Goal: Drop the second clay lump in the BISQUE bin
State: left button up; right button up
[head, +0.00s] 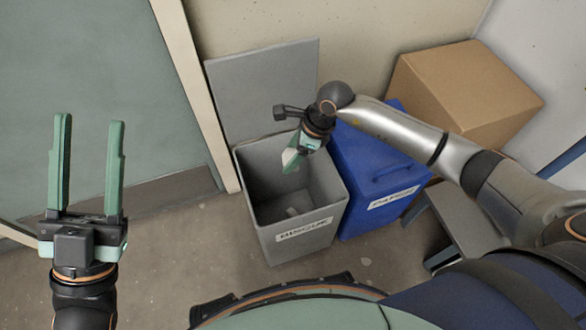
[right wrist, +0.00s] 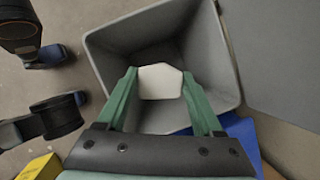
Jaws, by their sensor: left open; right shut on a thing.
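The grey BISQUE bin (head: 270,238) stands on the floor with its label facing me. Its lid (head: 262,88) is swung up against the wall, so the mouth is open. My right gripper (head: 291,164) points down over the mouth and is shut on a whitish clay lump (head: 289,156). In the right wrist view the lump (right wrist: 160,81) sits between the green fingers, with the bin's walls (right wrist: 215,60) around it. My left gripper (head: 88,165) is open and empty, away to the left.
A grey stool-like piece (head: 465,222) stands at right. A door (head: 85,80) is at left, with clear floor before it.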

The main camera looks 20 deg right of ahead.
notch_tip(320, 180, down, 2)
jog(key=shift+w+d+f+m+t+b, duration=0.1)
jog(key=shift+m+t+b, duration=0.05)
jog(key=shift+m, duration=0.25)
jog(key=shift+d+f+m+t+b, duration=0.1)
jog(key=shift+m+t+b, duration=0.05)
jog(key=shift+m, duration=0.25)
jog(key=shift+f, duration=0.2)
pick_arm(q)
jog(key=f+b, duration=0.1)
jog(key=s+f+h+b, duration=0.1)
jog(key=b, duration=0.1)
jog(key=f+h+b, duration=0.1)
jog(key=f+b, duration=0.1)
jog(key=shift+s+d+m, duration=0.25)
jog(key=shift+d+m, duration=0.05)
jog(key=shift+d, duration=0.05)
pick_arm(e)
jog(key=shift+h, duration=0.3)
notch_tip(320, 180, down, 6)
jog(key=shift+r, duration=0.2)
jog(key=o, duration=1.4)
jog(key=shift+o, duration=0.2)
